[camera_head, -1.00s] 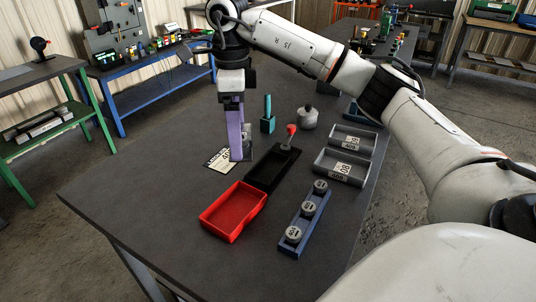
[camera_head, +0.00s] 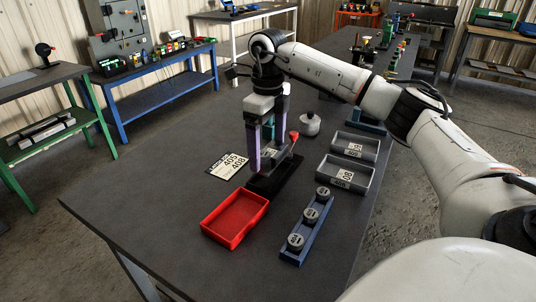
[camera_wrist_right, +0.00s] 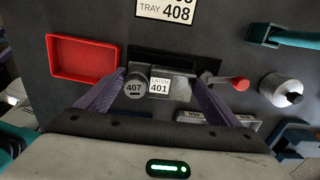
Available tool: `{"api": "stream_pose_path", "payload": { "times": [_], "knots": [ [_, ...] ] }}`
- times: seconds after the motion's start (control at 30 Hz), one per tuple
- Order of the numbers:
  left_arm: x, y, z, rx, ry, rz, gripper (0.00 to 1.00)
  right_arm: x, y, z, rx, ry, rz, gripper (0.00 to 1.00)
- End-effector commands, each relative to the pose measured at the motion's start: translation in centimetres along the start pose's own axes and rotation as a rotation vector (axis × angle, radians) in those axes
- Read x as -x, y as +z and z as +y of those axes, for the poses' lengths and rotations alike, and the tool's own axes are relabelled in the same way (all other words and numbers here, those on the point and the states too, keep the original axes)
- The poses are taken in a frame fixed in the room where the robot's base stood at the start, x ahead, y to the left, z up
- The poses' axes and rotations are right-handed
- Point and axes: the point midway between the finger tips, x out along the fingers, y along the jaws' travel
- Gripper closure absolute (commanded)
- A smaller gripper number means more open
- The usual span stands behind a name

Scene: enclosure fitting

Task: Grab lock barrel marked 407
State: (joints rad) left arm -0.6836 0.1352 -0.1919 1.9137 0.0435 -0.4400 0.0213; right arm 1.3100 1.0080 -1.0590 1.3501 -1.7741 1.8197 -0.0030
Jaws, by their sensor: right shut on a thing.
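The lock barrel marked 407 (camera_wrist_right: 134,87) shows its round dark face in the right wrist view, beside the left finger; I cannot tell what supports it. Next to it is a grey latch labelled 401 (camera_wrist_right: 159,86), between the fingers. My right gripper (camera_head: 267,167) is over the black tray (camera_head: 262,187); its fingers stand apart and appear shut on the latch. In the head view a blue rack (camera_head: 291,256) holds three round barrels, too small to read. My left gripper is not in view.
An empty red tray (camera_head: 235,216) is left of the black one. A red-knobbed lever (camera_head: 294,135) stands at the black tray's far end. Two grey trays (camera_head: 345,176) and a round pot (camera_head: 310,124) are to the right. The table's left side is clear.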

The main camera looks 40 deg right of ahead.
Motion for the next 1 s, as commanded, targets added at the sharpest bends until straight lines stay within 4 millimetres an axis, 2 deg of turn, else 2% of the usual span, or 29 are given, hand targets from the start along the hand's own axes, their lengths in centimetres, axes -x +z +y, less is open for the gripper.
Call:
{"api": "stream_pose_path", "payload": {
  "times": [0.1,0.17,0.93,0.97,1.0],
  "knots": [
    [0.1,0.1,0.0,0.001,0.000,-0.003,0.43,-1.8,-0.1,0.0,0.000,0.000,0.002,0.50],
    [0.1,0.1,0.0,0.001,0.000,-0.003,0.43,-2.3,0.0,0.0,0.000,0.000,0.001,0.50],
    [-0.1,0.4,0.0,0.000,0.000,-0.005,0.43,-3.6,0.0,0.0,0.001,-0.001,-0.001,0.50],
    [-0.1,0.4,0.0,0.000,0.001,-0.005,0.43,-3.7,0.0,0.0,0.001,0.000,0.001,0.09],
    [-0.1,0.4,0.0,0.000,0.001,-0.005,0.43,-3.7,0.0,0.0,0.002,0.000,0.001,0.02]
  ]
}}
